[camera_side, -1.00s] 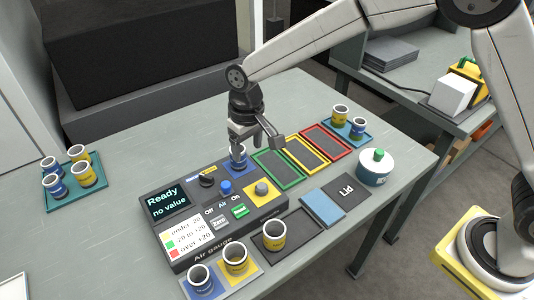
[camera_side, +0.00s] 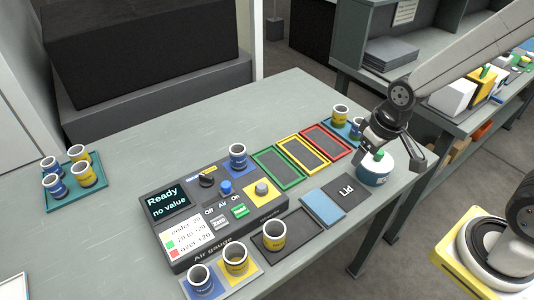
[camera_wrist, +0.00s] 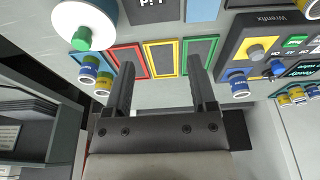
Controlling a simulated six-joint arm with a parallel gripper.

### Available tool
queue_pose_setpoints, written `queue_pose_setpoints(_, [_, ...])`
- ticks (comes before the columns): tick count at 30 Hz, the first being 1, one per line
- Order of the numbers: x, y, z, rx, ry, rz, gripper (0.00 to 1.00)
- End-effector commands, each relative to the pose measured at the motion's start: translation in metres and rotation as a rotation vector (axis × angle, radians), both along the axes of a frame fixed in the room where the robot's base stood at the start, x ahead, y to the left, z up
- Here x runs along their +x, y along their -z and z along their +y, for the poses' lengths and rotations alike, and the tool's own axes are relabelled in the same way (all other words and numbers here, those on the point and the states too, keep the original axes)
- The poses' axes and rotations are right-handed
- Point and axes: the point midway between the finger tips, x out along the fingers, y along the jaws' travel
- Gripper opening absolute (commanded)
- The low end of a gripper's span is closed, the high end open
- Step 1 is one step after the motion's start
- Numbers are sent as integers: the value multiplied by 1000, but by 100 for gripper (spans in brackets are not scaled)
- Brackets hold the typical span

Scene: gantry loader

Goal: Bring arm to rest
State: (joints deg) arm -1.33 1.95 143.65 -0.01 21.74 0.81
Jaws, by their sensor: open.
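My gripper (camera_side: 391,152) is at the right end of the table in the side view, above and beside the white round pot with a green knob (camera_side: 376,170). Its jaws are open and empty, with a clear gap between the fingers in the wrist view (camera_wrist: 160,93). A blue ring-topped cup (camera_side: 238,157) stands on the air gauge (camera_side: 193,192), whose screen reads "Ready, no value". I cannot tell from the side view whether a finger touches the pot; in the wrist view the pot (camera_wrist: 84,24) is apart from the fingers.
Green (camera_side: 276,168), yellow (camera_side: 299,154) and red (camera_side: 325,140) framed pads lie empty. A teal tray (camera_side: 98,198) at left holds several cups; another, partly hidden behind my gripper, holds a yellow cup (camera_side: 340,115) and a blue one. The table's back middle is clear.

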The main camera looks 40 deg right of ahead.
Motion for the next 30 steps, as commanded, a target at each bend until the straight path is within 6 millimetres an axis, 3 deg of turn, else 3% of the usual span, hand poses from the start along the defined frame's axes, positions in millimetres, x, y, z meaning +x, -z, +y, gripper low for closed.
queue_pose_setpoints(6, [-14,3,-7,-3,10,-11,73])
queue_pose_setpoints(30, [-14,3,-7,-3,10,-10,73])
